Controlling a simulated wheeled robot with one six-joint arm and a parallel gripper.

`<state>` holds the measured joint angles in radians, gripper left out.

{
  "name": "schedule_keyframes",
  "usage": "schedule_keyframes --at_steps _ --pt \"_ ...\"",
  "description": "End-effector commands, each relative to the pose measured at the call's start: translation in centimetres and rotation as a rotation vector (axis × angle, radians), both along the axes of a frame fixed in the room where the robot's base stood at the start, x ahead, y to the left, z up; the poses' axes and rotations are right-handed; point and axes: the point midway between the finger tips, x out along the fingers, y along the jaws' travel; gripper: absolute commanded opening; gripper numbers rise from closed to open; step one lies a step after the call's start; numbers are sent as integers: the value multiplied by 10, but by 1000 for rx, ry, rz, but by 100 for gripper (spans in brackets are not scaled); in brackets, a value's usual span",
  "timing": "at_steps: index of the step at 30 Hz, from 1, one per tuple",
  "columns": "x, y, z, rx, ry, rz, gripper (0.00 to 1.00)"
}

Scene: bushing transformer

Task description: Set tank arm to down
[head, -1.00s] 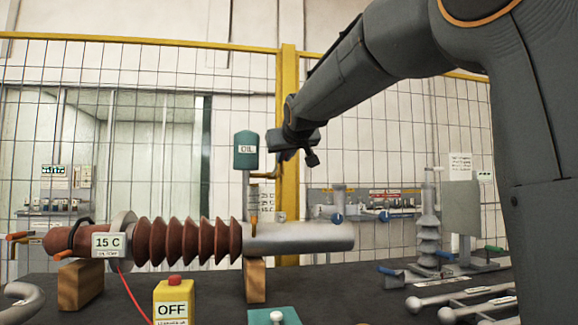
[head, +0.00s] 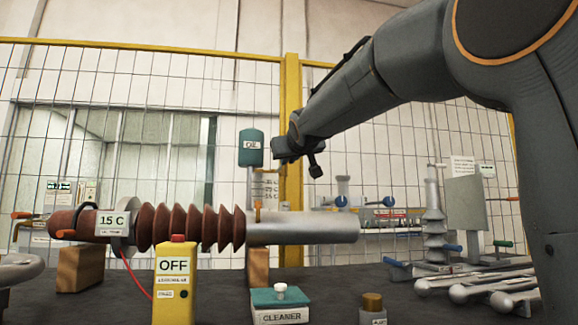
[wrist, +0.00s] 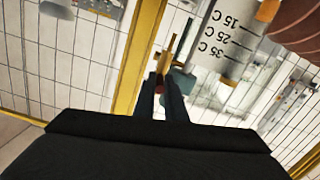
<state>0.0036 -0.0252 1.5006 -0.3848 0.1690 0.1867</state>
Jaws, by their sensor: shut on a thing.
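The green oil tank (head: 251,148), labelled OIL, stands on a thin post behind the red-brown bushing (head: 190,226). My gripper (wrist: 161,85) is closed around a slim brass-yellow bar, likely the tank arm (wrist: 165,62), which rises from between the fingertips in the wrist view. A pale surface with 15 C, 25 C and 35 C marks (wrist: 230,38) is to its right there. In the head view my wrist is just right of the tank, and the fingertips are not clear. A small orange piece (head: 258,210) shows below the tank; its link to the bar is unclear.
The bushing's grey metal tube (head: 310,228) lies below my wrist, resting on a wooden block (head: 259,266). A yellow OFF box (head: 175,279) and a cleaner box (head: 280,306) stand in front. A yellow fence post (head: 292,175) is behind.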

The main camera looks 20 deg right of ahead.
Motion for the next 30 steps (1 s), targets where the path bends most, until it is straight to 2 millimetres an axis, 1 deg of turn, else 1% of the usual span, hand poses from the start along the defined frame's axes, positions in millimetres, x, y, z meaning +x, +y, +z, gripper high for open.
schedule_keyframes --at_steps 2,17,18,20,21,30 --pt "1 -2 -3 1 -3 -3 0" --pt "1 -2 -3 -1 -7 -3 0" --pt "1 -2 -3 -1 -7 -3 12" --pt "1 -1 -3 -1 -7 -3 22" --pt "1 -1 -3 -1 -7 -3 29" --pt "1 1 -2 -1 -8 1 30"
